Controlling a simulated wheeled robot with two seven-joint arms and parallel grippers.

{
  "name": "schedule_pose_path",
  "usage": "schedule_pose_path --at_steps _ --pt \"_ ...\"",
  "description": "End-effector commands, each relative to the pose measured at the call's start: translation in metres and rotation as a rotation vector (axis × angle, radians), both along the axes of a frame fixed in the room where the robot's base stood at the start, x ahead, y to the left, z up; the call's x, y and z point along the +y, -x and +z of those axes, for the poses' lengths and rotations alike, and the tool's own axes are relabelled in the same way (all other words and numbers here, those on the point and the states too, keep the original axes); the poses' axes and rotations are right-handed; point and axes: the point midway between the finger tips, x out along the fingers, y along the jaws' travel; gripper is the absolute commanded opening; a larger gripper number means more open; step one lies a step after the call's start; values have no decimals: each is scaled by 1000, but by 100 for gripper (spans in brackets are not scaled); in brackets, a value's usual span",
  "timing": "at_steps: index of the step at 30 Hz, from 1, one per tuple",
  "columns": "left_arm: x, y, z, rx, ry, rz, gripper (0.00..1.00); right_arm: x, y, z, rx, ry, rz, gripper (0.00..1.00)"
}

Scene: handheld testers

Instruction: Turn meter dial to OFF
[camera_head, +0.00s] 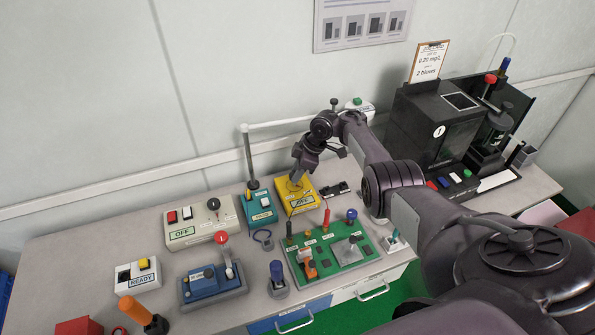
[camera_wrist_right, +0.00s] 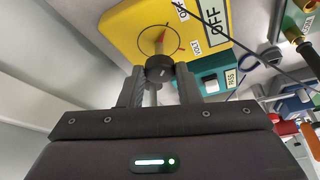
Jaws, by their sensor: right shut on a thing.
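The yellow meter (camera_head: 284,187) sits at the middle of the bench, towards its back. It also shows in the right wrist view (camera_wrist_right: 120,28). Its pale plate reads OFF (camera_wrist_right: 215,20). Smaller OFF and VOLT labels sit beside the dial. My right gripper (camera_head: 296,177) reaches down over the meter's upper part. In the right wrist view its fingers are shut on the dark dial knob (camera_wrist_right: 159,70), which stands out from the meter face. Thin red and dark marks show behind the knob; its exact pointing is hard to read. My left gripper is not in view.
A teal tester (camera_head: 258,209) stands close left of the meter, with a beige box (camera_head: 199,226) beyond it. A green board (camera_head: 340,258) with several plugs lies in front. Black probes (camera_head: 335,189) lie to the right. A tall black machine (camera_head: 428,125) stands further right.

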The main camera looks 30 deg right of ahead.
Motion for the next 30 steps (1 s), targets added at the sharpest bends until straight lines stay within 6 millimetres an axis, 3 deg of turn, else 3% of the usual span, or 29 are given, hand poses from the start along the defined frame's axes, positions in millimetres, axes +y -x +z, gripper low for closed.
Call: schedule_pose_path --at_steps 2,3,7,17,30 --pt "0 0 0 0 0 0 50 0 0 0 1 1 0 7" --pt "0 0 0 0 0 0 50 0 0 0 0 0 0 35" --pt "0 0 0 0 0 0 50 0 0 0 1 1 0 52" --pt "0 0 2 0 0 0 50 -2 0 4 -1 1 -3 52" --pt "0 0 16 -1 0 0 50 -22 15 64 0 1 -3 52"
